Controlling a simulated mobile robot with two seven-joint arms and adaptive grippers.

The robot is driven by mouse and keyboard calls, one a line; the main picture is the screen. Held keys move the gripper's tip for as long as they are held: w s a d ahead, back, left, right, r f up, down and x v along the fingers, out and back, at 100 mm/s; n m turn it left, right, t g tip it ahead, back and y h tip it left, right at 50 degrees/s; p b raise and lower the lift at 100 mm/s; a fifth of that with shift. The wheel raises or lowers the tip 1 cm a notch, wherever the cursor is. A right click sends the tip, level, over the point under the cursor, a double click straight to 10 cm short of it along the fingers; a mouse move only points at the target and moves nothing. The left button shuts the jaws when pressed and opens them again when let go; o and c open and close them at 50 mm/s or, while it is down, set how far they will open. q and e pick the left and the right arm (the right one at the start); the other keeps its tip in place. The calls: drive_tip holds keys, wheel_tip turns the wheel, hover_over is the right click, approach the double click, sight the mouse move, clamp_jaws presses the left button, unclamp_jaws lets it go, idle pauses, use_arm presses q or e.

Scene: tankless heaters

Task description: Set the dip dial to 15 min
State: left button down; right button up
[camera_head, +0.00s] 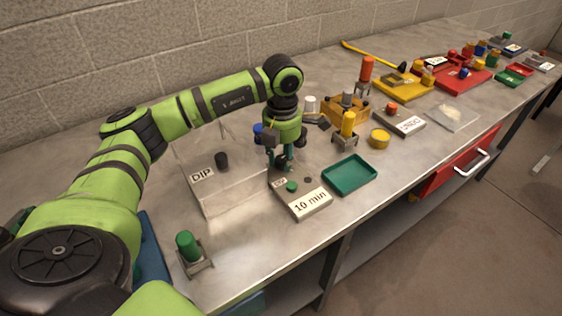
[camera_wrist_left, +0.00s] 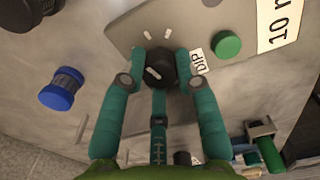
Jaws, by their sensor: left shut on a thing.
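The dip dial is a black knob (camera_wrist_left: 160,66) with a white mark, on a grey control box (camera_head: 310,203). In the left wrist view, pale tick marks lie beside the knob, next to a "DIP" label (camera_wrist_left: 199,61). I cannot tell which tick the mark points to. The box carries a "10 min" label (camera_head: 310,203) and a green button (camera_head: 291,186), also in the left wrist view (camera_wrist_left: 227,44). My left gripper (camera_head: 282,168) points down over the box, its teal fingers (camera_wrist_left: 158,80) shut around the knob. My right gripper is not in view.
A clear tank labelled "DIP" (camera_head: 203,175) stands left of the control box. A green tray (camera_head: 349,176) lies to its right. A blue-capped item (camera_wrist_left: 62,88) stands near the gripper. Several fixtures and trays fill the right of the bench.

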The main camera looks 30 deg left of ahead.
use_arm(q)
drive_tip(key=m+b, duration=0.1)
drive_tip(key=m, duration=0.2)
drive_tip(key=m+b, duration=0.2)
drive_tip(key=m, duration=0.1)
drive_tip(key=shift+w+d+r+m, duration=0.1)
drive_tip(key=shift+w+m, duration=0.1)
drive_tip(key=shift+m, duration=0.1)
drive_tip(key=m+b, duration=0.1)
drive_tip(key=m, duration=0.2)
drive_tip(key=shift+s+d+m+b, duration=0.1)
drive_tip(key=shift+m+b, duration=0.35)
drive_tip(key=shift+m, duration=0.75)
drive_tip(key=c, duration=0.9)
unclamp_jaws()
drive_tip(key=shift+d, duration=0.2)
